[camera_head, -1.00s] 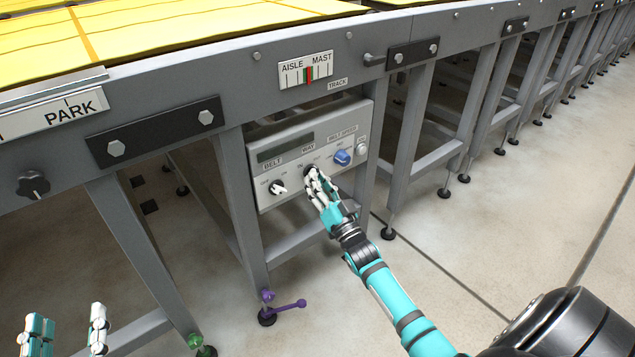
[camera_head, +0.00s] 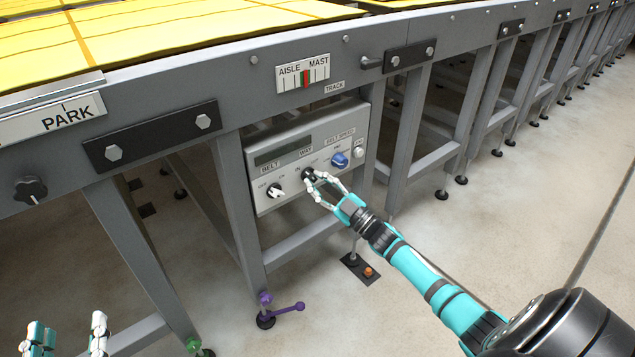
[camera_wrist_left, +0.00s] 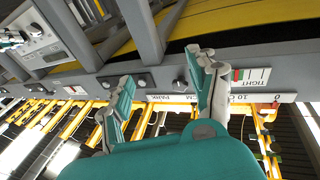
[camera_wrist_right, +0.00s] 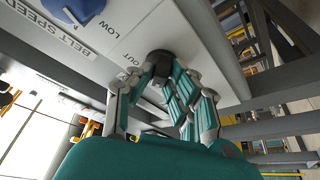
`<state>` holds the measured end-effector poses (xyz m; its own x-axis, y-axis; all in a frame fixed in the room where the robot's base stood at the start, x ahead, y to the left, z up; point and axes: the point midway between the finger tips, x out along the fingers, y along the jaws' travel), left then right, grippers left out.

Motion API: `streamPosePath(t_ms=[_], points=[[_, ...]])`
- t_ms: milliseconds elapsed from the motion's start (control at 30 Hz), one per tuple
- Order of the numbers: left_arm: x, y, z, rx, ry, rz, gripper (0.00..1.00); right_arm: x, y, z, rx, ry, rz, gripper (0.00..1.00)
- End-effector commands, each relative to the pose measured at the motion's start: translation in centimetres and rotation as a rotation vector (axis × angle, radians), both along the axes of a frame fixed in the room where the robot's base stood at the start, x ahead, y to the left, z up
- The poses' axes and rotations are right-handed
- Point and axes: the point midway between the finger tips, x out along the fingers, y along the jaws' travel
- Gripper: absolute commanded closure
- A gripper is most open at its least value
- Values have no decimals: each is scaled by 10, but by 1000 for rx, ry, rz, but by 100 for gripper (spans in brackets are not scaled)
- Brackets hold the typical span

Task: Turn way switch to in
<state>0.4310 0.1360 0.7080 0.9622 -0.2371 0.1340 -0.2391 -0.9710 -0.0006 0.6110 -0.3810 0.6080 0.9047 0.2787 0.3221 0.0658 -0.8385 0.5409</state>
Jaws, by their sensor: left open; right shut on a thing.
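The WAY switch (camera_head: 308,174) is a dark knob in the middle of the grey control panel (camera_head: 262,195), between the IN and OUT labels. In the right wrist view the same black knob (camera_wrist_right: 159,62) sits between my fingertips, with OUT printed beside it. My right gripper (camera_head: 313,182) is shut on this knob, and its fingers hide part of it, so its pointer direction cannot be told. My left gripper (camera_head: 68,335) is open and empty at the lower left of the head view, away from the panel. Its spread fingers also show in the left wrist view (camera_wrist_left: 165,90).
A purple lever (camera_head: 290,308) stands by a leg foot. Frame legs (camera_head: 408,135) stand right of the panel.

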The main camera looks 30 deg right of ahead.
Motion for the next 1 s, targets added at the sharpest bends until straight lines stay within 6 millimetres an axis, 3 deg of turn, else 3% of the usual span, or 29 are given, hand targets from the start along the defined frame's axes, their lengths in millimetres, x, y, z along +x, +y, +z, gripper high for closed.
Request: streamPosePath(t_ms=[400,967,1000], points=[[0,3,-19,28,106,6,40,0,-2,1,-199,-14,0,100],[0,3,-22,33,125,7,40,0,-2,1,-232,-17,-1,100],[0,3,-22,33,125,7,40,0,-2,1,-232,-17,-1,83]])
